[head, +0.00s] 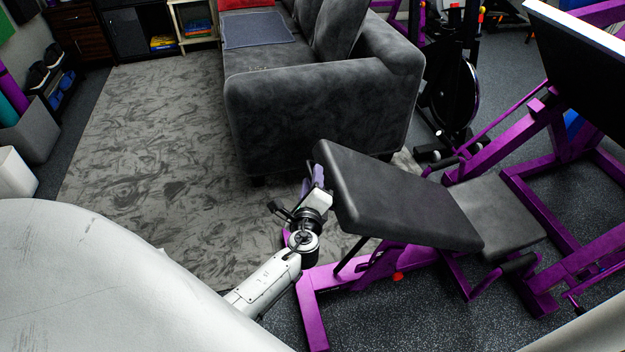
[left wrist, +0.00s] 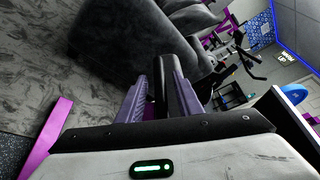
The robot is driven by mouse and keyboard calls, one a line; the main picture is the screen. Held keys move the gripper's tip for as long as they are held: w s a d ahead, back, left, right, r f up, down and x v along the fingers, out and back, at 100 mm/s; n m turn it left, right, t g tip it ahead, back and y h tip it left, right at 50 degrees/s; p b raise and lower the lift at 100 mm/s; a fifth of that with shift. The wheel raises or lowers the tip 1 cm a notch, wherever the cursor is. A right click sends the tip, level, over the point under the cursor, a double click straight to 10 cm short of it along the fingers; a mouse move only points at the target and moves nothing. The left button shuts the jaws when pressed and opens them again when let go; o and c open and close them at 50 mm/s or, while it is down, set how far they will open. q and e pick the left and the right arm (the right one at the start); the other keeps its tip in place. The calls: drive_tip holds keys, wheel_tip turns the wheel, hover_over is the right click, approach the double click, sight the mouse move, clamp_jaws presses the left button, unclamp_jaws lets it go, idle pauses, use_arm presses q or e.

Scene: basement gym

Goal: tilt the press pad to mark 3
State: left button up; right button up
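The press pad (head: 405,195) is a long black padded board on a purple frame, tilted, with its upper end toward the sofa. My left gripper (head: 316,178) is at the pad's upper left edge. In the left wrist view, the two purple-grey fingers of my left gripper (left wrist: 158,92) stand a little apart with the dark pad edge (left wrist: 181,80) at and between them; they look closed on it, though the contact is partly hidden. No numbered marks can be read in either view. My right gripper is not in view.
A grey sofa (head: 320,105) stands just behind the pad. The machine's purple frame (head: 312,310) and a red knob (head: 398,276) lie below it. A black seat (head: 495,215) is to the right. An exercise bike (head: 455,90) stands behind. The patterned rug (head: 150,130) is clear.

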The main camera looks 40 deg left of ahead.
use_arm(q)
drive_tip(key=shift+w+a+f, duration=0.1)
drive_tip(key=shift+w+a, duration=0.1)
drive_tip(key=shift+w, duration=0.1)
